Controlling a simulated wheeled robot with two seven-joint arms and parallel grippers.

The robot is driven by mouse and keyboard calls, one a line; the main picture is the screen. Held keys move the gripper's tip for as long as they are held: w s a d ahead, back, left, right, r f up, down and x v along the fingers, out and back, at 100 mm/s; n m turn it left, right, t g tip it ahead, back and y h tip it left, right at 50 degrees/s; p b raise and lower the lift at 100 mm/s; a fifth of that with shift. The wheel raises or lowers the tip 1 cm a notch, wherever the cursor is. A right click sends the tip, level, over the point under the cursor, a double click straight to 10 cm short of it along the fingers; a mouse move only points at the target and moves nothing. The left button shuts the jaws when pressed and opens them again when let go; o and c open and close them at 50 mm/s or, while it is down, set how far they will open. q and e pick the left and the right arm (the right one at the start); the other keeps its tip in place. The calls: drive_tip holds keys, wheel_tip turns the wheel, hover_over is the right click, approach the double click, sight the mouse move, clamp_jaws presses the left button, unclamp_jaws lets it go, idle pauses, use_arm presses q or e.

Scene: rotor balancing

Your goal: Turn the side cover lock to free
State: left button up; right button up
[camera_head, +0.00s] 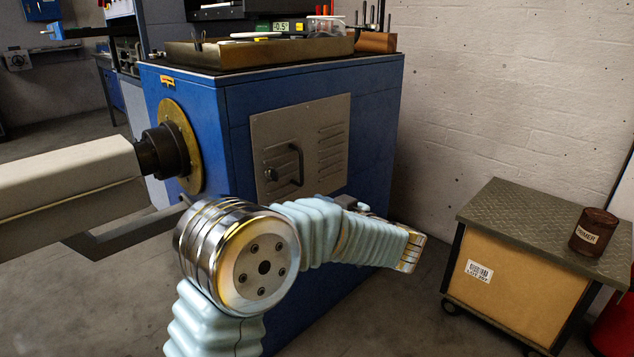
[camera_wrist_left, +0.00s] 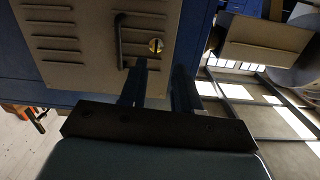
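The side cover (camera_head: 320,125) is a grey louvred panel on the blue machine cabinet, with a black handle (camera_head: 299,165). The slot's direction is hard to make out. My left gripper (camera_wrist_left: 161,66) points at the cover. Its two dark fingers are apart with nothing between them, and the lock shows beyond the gap. My right gripper is not in view.
A tray (camera_head: 260,53) with tools and a digital readout lies on top of the cabinet. A beige beam (camera_head: 70,180) reaches a brass disc (camera_head: 185,160) on the cabinet's left. A cart (camera_head: 545,235) with a dark jar (camera_head: 593,231) stands right. Floor between is clear.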

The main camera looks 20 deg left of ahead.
sight(277, 175)
use_arm(q)
drive_tip(key=shift+n+y, duration=0.3)
drive_tip(key=shift+n, duration=0.1)
drive_tip(key=x, duration=0.4)
drive_tip(key=r+p+x, duration=0.1)
drive_tip(key=x, duration=0.4)
drive_tip(key=r+x, duration=0.1)
drive_tip(key=x, duration=0.3)
drive_tip(key=shift+w+p, duration=0.3)
drive_tip(key=shift+w, duration=0.15)
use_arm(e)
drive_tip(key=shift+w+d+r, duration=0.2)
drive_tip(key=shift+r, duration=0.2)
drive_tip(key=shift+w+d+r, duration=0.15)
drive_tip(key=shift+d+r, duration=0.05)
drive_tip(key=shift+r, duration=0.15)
use_arm(q)
clamp_jaws()
